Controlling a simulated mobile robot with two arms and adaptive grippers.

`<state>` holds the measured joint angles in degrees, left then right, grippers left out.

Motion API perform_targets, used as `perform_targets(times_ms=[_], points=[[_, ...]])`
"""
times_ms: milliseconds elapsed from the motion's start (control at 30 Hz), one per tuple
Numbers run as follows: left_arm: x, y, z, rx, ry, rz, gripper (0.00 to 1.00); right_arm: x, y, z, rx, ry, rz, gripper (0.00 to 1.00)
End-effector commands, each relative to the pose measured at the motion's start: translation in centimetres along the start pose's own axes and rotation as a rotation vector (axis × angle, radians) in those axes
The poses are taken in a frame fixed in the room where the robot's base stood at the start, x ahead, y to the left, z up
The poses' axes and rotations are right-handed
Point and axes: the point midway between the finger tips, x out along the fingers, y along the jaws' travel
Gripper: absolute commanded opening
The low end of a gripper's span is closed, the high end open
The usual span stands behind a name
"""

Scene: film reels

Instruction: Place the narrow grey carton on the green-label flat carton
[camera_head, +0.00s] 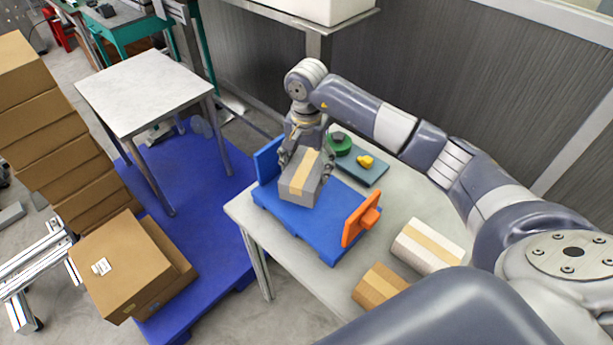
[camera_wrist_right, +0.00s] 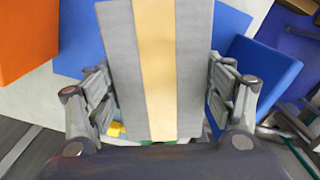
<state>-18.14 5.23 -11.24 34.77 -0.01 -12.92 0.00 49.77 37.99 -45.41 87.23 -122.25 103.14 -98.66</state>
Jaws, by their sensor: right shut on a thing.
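The narrow grey carton (camera_head: 288,180), with a tan tape stripe along its middle, is between the fingers of my right gripper (camera_head: 306,163). The gripper is shut on it from both sides. In the right wrist view the carton (camera_wrist_right: 195,60) fills the middle, with a finger on each side. The carton is at the blue base of a fixture (camera_head: 317,229); I cannot tell if it touches the base. I cannot make out a flat carton with a green label. My left gripper is not in view.
The fixture has a blue upright plate (camera_head: 268,160) and an orange one (camera_head: 354,222). A white taped carton (camera_head: 417,252) and a brown taped carton (camera_head: 370,285) are at the table's right. A dark plate (camera_head: 374,176) with green and yellow parts is behind.

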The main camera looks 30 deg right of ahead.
Motion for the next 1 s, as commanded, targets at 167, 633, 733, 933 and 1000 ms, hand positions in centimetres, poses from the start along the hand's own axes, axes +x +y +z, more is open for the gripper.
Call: perform_targets(times_ms=[167,633,733,933,1000], points=[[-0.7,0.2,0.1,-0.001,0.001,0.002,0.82,1.5,-0.1,0.0,0.000,0.001,-0.001,0.40],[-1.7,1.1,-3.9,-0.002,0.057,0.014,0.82,5.2,-0.1,-0.1,-0.001,0.002,-0.002,0.40],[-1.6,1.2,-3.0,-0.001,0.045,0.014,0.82,5.3,-0.1,-0.1,-0.001,0.002,-0.002,0.40],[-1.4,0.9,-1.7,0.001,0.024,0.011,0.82,5.5,0.0,0.0,-0.001,0.002,-0.001,0.95],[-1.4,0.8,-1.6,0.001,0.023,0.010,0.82,5.5,0.0,0.0,-0.001,0.001,-0.001,0.95]])
